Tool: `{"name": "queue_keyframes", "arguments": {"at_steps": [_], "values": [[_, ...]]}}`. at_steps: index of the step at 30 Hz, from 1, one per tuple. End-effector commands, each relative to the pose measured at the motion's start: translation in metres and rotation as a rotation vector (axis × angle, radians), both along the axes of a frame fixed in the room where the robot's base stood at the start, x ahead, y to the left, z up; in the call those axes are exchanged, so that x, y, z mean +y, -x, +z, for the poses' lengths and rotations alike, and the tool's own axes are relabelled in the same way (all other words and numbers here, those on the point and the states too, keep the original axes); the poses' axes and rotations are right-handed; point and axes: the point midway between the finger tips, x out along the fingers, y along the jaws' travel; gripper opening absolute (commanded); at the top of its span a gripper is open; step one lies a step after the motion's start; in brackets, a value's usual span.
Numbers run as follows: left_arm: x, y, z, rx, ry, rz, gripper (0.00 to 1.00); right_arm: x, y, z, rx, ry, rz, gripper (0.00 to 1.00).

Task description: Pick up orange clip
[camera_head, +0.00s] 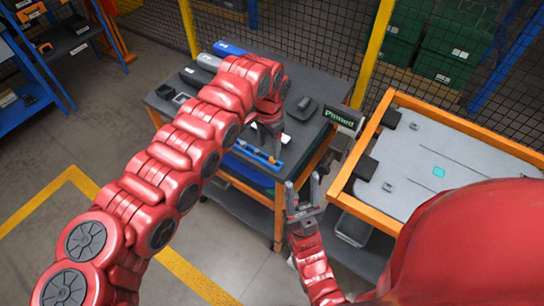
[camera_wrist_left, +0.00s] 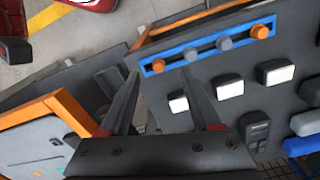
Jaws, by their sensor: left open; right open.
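A blue rail (camera_wrist_left: 207,49) on the grey cart's edge holds a row of pegs. An orange clip (camera_wrist_left: 158,66) sits at its left end in the left wrist view and another orange clip (camera_wrist_left: 261,31) at its right end, with grey clips (camera_wrist_left: 224,43) between. The rail also shows in the head view (camera_head: 248,158). My left gripper (camera_wrist_left: 163,72) is open and empty, its fingertips near the left-end orange clip; I cannot tell the gap. In the head view it (camera_head: 269,148) partly covers the rail. My right gripper (camera_head: 302,181) is open and empty beside the cart.
The cart top (camera_head: 325,85) carries several white-topped black blocks (camera_wrist_left: 275,72) near the rail. Blue shelves (camera_head: 70,45) stand at far left; floor there is clear.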

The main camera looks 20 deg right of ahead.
Motion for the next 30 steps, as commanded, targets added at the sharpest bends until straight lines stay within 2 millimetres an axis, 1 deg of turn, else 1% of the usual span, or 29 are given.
{"name": "queue_keyframes", "arguments": {"at_steps": [2,5,9,13,16,21,23,24,29,30], "values": [[-0.001,0.000,-0.003,0.001,-0.001,0.000,0.64,0.000,0.000,0.004,0.000,0.000,0.000,0.50],[-0.005,0.001,-0.012,0.002,0.000,-0.001,0.64,0.000,0.000,0.015,0.000,0.000,0.000,0.50],[-0.010,0.002,-0.033,0.003,-0.001,-0.001,0.64,0.000,0.000,0.026,0.000,0.000,0.000,0.50],[-0.009,0.001,-0.050,0.002,0.001,0.001,0.64,0.000,0.000,0.029,0.000,0.000,0.000,0.50],[-0.009,0.000,-0.055,-0.001,0.002,0.002,0.64,0.000,0.000,0.029,0.000,0.000,0.000,0.50],[-0.009,0.000,-0.055,-0.002,0.001,0.002,0.64,0.000,0.000,0.028,0.000,0.000,0.000,0.50],[-0.009,0.000,-0.055,-0.002,0.001,0.002,0.53,0.000,0.000,0.028,0.000,0.000,0.000,0.50],[-0.009,0.000,-0.055,-0.002,0.001,0.002,0.46,0.000,0.000,0.028,0.000,0.000,0.000,0.50],[-0.009,0.000,-0.054,-0.002,0.001,0.002,0.17,0.000,0.000,0.028,0.000,0.000,0.000,0.50],[-0.009,0.000,-0.054,-0.002,0.001,0.002,0.10,0.000,0.000,0.028,0.000,0.000,0.000,0.50]]}}
